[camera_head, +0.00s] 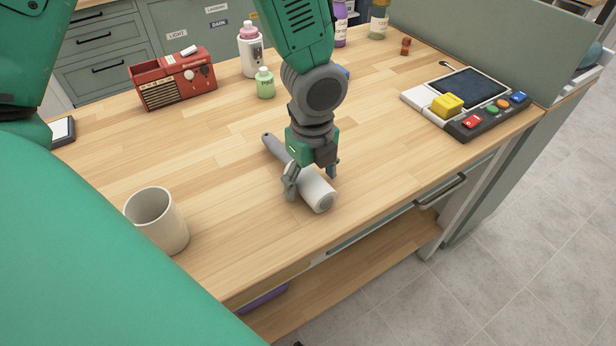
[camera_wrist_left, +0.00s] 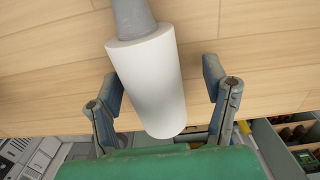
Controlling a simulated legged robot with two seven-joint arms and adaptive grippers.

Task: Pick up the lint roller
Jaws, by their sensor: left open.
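The lint roller (camera_head: 311,189) lies on the wooden table near its front edge, its white roll toward the edge and its grey handle pointing back and left. My left gripper (camera_head: 311,184) is right above the roll, pointing down, with one finger on each side of it. In the left wrist view the white roll (camera_wrist_left: 148,80) lies between the two spread fingers of the left gripper (camera_wrist_left: 162,100), with visible gaps on both sides. The gripper is open. My right gripper is not in view.
A beige mug (camera_head: 157,221) stands at the front left. A red radio (camera_head: 173,79), a green bottle (camera_head: 265,83) and a white bottle (camera_head: 251,52) stand behind. A device with coloured buttons (camera_head: 487,117) and a yellow block (camera_head: 447,105) are at the right.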

